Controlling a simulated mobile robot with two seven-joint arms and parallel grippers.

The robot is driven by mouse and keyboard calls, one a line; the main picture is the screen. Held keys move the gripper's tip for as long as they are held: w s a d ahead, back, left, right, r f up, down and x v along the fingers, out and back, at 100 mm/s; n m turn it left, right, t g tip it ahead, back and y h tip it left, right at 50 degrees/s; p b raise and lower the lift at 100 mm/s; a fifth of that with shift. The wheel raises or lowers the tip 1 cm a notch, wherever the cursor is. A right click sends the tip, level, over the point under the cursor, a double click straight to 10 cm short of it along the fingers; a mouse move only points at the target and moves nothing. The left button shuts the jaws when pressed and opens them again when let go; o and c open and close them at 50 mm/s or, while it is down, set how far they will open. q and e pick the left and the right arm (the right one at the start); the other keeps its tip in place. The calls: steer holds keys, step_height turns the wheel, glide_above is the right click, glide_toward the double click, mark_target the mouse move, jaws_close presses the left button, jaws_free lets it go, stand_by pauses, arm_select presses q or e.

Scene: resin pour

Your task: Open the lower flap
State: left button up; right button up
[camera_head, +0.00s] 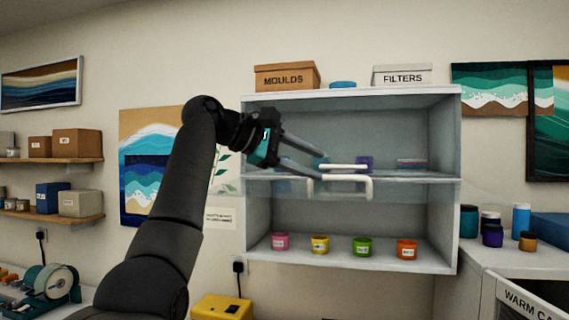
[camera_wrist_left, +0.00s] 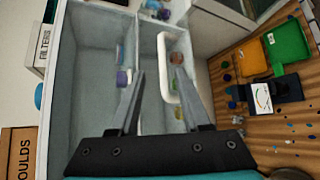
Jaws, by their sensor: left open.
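The white cabinet (camera_head: 352,91) hangs on the wall with an upper and a lower compartment. The lower flap's clear pane is hard to make out, so I cannot tell its angle. A white bar handle (camera_head: 348,179) shows just below the middle shelf, with a second white bar (camera_head: 344,166) close above it. My left gripper (camera_head: 323,163) is open at the left end of these bars. In the left wrist view, a white handle (camera_wrist_left: 163,68) lies between and beyond the open fingertips (camera_wrist_left: 159,73); contact cannot be told. My right gripper is not in view.
Pink (camera_head: 280,241), yellow (camera_head: 320,244), green (camera_head: 362,246) and orange (camera_head: 407,249) jars stand in the lower compartment. Boxes marked MOULDS (camera_head: 286,77) and FILTERS (camera_head: 402,75) sit on top. A counter with several jars is at right.

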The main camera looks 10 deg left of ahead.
arm_select(q)
steer(key=b+v, duration=0.1)
steer(key=v, duration=0.5)
steer(key=shift+s+a, duration=0.15)
steer(key=shift+s, duration=0.05)
steer(key=shift+r, duration=0.15)
